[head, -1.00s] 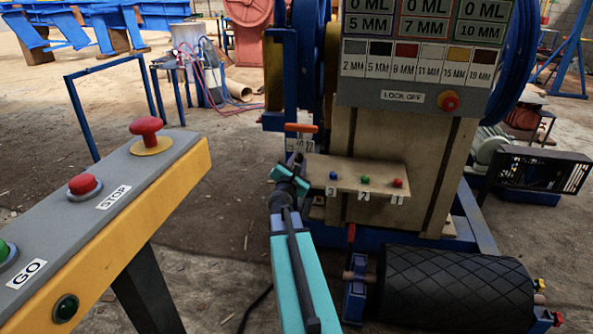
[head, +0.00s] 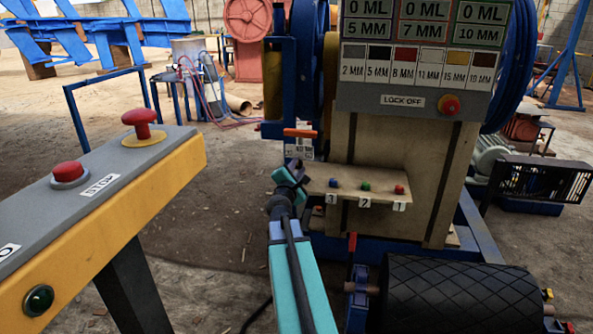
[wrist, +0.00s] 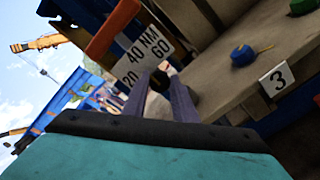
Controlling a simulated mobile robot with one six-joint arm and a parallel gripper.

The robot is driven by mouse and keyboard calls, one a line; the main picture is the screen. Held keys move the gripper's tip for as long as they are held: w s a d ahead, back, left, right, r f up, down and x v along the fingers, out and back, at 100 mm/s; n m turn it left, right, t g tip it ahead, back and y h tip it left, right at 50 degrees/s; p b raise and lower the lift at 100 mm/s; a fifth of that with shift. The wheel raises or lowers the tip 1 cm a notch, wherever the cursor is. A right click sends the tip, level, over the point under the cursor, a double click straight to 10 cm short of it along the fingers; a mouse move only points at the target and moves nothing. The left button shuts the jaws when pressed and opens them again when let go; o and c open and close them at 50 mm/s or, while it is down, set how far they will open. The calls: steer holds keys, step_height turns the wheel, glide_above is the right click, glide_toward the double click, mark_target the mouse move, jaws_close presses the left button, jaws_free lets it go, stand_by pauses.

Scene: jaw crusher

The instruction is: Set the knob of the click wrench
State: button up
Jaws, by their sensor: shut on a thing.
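The click wrench shows as an orange bar (head: 300,133) beside a white scale plate (head: 299,152) at the left of the crusher's front. In the wrist view the orange bar (wrist: 113,28) lies above the scale plate (wrist: 140,57), marked 20, 40 and 60 NM. A small dark round knob (wrist: 157,82) sits between my fingertips, just below the plate. My gripper (head: 296,168) is shut on this knob. In the wrist view my gripper (wrist: 159,97) has one finger on each side of it. Most of the knob is hidden in the head view.
A shelf (head: 345,194) right of my gripper carries blue, green and red pieces, numbered 3, 2, 1. The blue one (wrist: 242,55) is close in the wrist view. A console (head: 120,185) with red buttons stands left. A black ribbed roller (head: 450,295) lies front right.

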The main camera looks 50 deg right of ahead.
steer(key=o, duration=1)
steer(key=shift+o, duration=0.2)
steer(key=shift+a, duration=0.1)
